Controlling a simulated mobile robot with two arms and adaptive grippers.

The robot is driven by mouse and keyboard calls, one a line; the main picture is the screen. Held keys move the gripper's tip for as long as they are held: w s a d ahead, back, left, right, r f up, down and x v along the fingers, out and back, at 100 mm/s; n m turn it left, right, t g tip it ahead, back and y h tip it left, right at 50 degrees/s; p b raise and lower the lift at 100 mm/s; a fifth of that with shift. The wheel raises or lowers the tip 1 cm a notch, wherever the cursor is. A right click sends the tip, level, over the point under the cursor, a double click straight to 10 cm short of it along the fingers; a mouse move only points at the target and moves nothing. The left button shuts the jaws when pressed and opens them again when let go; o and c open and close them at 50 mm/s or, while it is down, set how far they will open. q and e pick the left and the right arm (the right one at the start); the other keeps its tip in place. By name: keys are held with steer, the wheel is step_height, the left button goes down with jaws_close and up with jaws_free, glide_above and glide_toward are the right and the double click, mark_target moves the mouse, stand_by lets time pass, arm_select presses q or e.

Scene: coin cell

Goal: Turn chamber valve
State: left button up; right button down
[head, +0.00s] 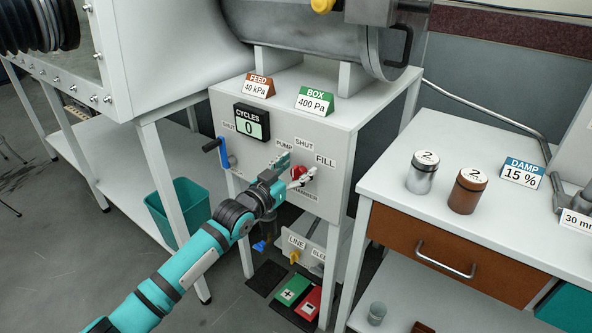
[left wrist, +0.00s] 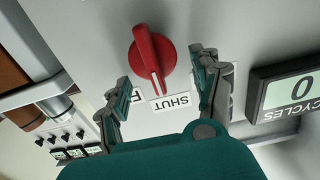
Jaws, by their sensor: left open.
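The chamber valve is a red knob (head: 299,173) on the white panel front, with labels PUMP, SHUT and FILL around it and CHAMBER below. In the left wrist view the knob (left wrist: 152,50) shows in full, its white pointer line directed toward the SHUT label (left wrist: 172,103), near the end beside FILL. My left gripper (head: 293,176) is at the knob and partly hides it. In the left wrist view its open fingers (left wrist: 165,72) stand on either side of the lower part of the knob. I cannot tell whether they touch it. My right gripper does not show.
A blue-handled lever (head: 222,152) sits left on the panel, below the CYCLES display (head: 251,123) reading 0. Below are a LINE valve (head: 294,257) and green and red pedals (head: 291,291). A table (head: 392,181) with two canisters stands right. A teal bin (head: 177,213) stands left.

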arm_select(q)
steer(key=c, duration=1.3)
steer(key=shift+o, duration=0.2)
steer(key=shift+f, duration=0.1)
steer(key=shift+n, duration=0.3)
steer(key=n, duration=0.3)
steer(key=shift+w+a+f+n, duration=0.2)
steer(key=shift+n, duration=0.1)
steer(key=shift+w+a+f+n, duration=0.1)
steer(key=shift+f+n, duration=0.05)
steer(key=shift+n, duration=0.65)
steer(key=shift+w+a+f+n+b, duration=0.15)
steer(key=shift+n+b, duration=0.2)
steer(key=shift+n, duration=0.7)
steer(key=shift+w+a+n+b, duration=0.1)
steer(key=shift+n+b, duration=0.25)
steer(key=shift+n, duration=0.7)
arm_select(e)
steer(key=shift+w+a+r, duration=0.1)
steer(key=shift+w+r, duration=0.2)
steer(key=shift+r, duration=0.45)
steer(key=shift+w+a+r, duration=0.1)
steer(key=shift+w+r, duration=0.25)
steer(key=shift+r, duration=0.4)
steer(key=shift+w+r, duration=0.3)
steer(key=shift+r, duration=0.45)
